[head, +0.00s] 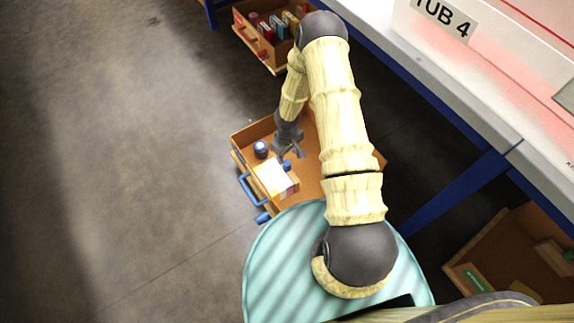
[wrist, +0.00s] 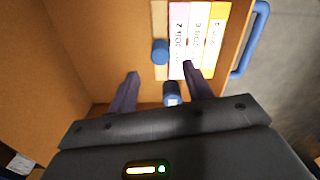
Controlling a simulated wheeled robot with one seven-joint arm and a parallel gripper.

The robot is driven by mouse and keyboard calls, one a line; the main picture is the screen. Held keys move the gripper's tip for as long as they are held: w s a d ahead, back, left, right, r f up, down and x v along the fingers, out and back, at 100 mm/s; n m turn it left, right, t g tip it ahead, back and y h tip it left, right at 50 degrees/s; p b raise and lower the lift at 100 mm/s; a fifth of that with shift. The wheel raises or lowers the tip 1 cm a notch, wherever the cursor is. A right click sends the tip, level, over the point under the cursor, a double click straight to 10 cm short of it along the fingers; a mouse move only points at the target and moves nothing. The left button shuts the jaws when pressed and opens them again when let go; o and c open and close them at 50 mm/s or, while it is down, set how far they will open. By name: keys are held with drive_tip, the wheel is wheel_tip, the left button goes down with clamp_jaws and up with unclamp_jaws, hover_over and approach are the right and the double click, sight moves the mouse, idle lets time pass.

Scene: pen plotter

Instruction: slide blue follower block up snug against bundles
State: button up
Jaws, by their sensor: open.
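The follower block (wrist: 158,20) shows in the wrist view as a narrow tan strip with a blue knob (wrist: 160,52), left of the bundles. Any gap between it and the pink bundle is too small to tell. The labelled bundles (wrist: 198,40), pink, white and yellow, stand side by side; they also show in the head view (head: 272,177), with the blue knob (head: 286,165) at their right. My gripper (head: 290,156) is open and empty above the drawer, close to the knob. In the wrist view its fingers (wrist: 160,75) point toward the knob, which lies beyond them.
The open wooden drawer (head: 240,136) has a blue handle (head: 246,188) on its front. A dark blue jar (head: 261,149) stands beside the bundles. Another drawer with books (head: 265,45) is open farther back. A bench edge (head: 450,100) runs along the right. Floor at left is clear.

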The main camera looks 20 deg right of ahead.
sight(286, 163)
wheel_tip(286, 163, down, 7)
drive_tip(key=b, duration=0.2)
drive_tip(key=shift+f+b, duration=0.1)
drive_tip(key=shift+b, duration=0.2)
clamp_jaws()
drive_tip(key=shift+a, duration=0.15)
